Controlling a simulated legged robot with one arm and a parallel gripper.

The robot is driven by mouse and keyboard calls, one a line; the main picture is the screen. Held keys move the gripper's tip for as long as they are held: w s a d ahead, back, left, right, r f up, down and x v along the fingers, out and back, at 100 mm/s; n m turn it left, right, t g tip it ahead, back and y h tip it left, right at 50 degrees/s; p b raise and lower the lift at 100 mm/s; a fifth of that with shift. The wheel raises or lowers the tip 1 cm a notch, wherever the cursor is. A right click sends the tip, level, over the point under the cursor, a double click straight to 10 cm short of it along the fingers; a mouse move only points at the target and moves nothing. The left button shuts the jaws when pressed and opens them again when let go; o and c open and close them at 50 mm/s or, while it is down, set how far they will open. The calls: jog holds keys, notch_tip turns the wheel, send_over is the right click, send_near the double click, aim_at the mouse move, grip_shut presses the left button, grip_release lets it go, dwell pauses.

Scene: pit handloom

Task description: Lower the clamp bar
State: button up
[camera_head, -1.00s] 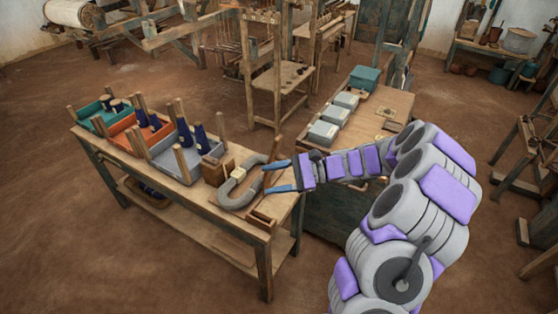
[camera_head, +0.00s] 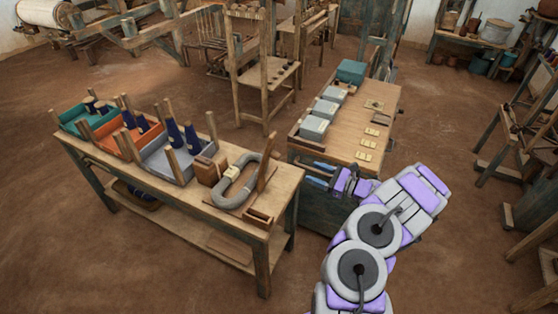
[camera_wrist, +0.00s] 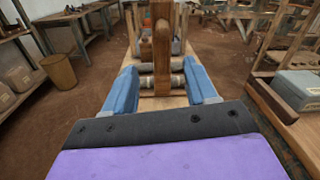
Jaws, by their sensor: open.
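The clamp bar (camera_head: 266,166) looks to be the brown wooden bar standing raised and tilted at the near right end of the work table. In the wrist view the bar (camera_wrist: 162,45) stands upright, centred between my fingers in the picture. A thick grey looped hank (camera_head: 236,187) lies on the table just left of it. My gripper (camera_head: 312,174) is open and empty, right of the bar and apart from it, beside the cabinet. Its two blue fingers (camera_wrist: 160,72) point toward the bar in the wrist view. The bar's foot is partly hidden.
Teal, orange and grey trays (camera_head: 165,160) with dark blue cones stand along the table (camera_head: 125,170). A small wooden block (camera_head: 204,171) sits near the hank. The cabinet top (camera_head: 370,125) on the right holds grey boxes and small cards. Floor lies open between table and cabinet.

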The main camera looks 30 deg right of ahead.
aim_at(268, 157)
jog(key=d+b+x, duration=0.1)
jog(key=x, duration=1.2)
jog(key=shift+w+f, duration=0.15)
jog(key=shift+w, duration=0.5)
jog(key=shift+a, duration=0.7)
jog(key=c, duration=0.6)
jog(key=shift+d, duration=0.2)
grip_shut()
